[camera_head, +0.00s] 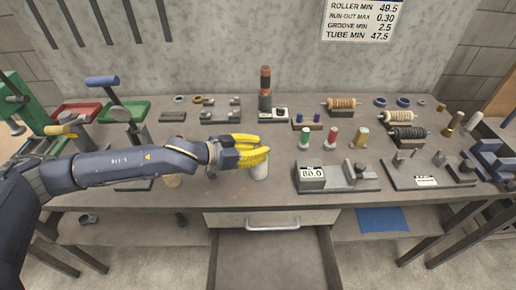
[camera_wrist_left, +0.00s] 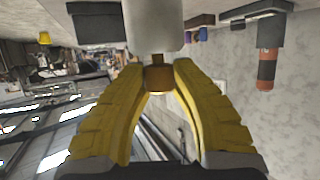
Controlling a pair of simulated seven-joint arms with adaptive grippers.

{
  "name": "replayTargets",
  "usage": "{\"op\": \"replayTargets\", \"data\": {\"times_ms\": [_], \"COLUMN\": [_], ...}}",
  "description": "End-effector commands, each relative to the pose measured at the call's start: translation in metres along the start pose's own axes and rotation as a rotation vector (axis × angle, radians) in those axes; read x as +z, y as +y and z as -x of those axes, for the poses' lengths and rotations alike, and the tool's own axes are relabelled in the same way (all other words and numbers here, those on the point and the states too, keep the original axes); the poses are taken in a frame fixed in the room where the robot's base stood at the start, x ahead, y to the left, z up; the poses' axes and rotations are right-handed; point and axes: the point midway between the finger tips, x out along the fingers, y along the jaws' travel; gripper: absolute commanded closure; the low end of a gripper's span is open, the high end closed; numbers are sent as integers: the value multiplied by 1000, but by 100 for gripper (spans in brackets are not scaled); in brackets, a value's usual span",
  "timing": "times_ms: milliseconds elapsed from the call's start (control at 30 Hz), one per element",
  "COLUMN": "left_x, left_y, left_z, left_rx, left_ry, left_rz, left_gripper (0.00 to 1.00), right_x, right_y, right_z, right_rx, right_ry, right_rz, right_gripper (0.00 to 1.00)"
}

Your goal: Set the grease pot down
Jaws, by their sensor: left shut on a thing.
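The grease pot (camera_head: 260,170) is a pale grey-white cylinder near the front middle of the bench. My left gripper (camera_head: 262,150) reaches over it from the left with its yellow fingers. In the left wrist view, the pot (camera_wrist_left: 155,25) shows partly at the top edge, with a brown knob (camera_wrist_left: 159,78) between the fingertips. The left gripper (camera_wrist_left: 159,72) is shut on this knob. I cannot tell whether the pot's base touches the bench top. My right gripper is not in view.
A gauge block marked 80.0 (camera_head: 311,178) stands right of the pot. Behind it are small green (camera_head: 304,139), red (camera_head: 331,136) and yellow (camera_head: 359,138) spools. A dark post with orange bands (camera_head: 265,80) stands at the back. A drawer handle (camera_head: 273,225) is below the front edge.

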Motion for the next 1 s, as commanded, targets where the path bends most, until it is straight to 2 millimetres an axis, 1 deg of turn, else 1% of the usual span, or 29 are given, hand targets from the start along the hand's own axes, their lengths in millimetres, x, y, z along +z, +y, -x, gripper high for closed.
{"op": "replayTargets", "data": {"times_ms": [200,367,400,567,900,1000], "left_x": [-1,2,2,2,0,0], "left_y": [0,0,0,0,0,0], "left_z": [0,-1,-1,-1,0,9], "left_rx": [0,0,0,0,0,-1], "left_ry": [2,1,0,0,1,0], "left_rz": [-1,0,-1,-1,-2,-1], "left_gripper": [100,100,72,53,52,52], "right_x": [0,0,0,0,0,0], "right_y": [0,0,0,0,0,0], "right_z": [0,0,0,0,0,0], "right_rx": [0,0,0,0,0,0], "right_ry": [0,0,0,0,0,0], "right_rz": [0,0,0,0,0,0], "right_gripper": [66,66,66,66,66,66]}}
